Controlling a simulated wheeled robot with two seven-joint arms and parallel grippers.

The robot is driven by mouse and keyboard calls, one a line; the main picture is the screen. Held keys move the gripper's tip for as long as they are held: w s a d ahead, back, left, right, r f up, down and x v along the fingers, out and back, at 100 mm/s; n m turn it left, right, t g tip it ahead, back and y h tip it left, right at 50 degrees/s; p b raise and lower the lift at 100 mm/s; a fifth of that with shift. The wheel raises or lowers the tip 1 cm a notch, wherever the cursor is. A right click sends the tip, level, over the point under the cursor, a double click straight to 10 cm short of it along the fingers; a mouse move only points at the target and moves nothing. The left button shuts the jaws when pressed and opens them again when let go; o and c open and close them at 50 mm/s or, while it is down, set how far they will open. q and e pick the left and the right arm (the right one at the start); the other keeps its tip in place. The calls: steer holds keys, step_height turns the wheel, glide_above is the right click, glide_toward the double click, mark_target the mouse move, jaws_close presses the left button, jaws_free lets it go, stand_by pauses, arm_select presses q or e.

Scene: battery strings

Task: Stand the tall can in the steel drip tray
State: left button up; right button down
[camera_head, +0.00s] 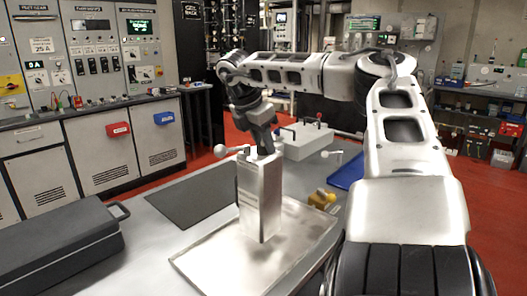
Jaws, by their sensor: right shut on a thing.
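The tall can (260,200) is a shiny, box-shaped metal can, held upright. My right gripper (262,150) is shut on its top end, with the arm reaching in from the right. The steel drip tray (210,267) is a flat, shallow metal tray on the bench at the lower middle. The can's lower end is over the tray's area; I cannot tell whether it touches the tray floor. The can hides part of the tray's back, and my right arm is close to its right side. My left gripper is not in view.
A dark flat mat (188,203) lies behind and left of the tray. A dark grey case (55,245) with a handle is at the lower left.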

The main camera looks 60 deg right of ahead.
step_height(320, 180, down, 3)
steer(key=shift+d+f, duration=0.1)
steer(key=shift+d, duration=0.05)
steer(key=shift+w, duration=0.1)
steer(key=shift+f, duration=0.2)
steer(key=c, duration=1.1)
jaws_free()
steer(key=shift+o, duration=0.2)
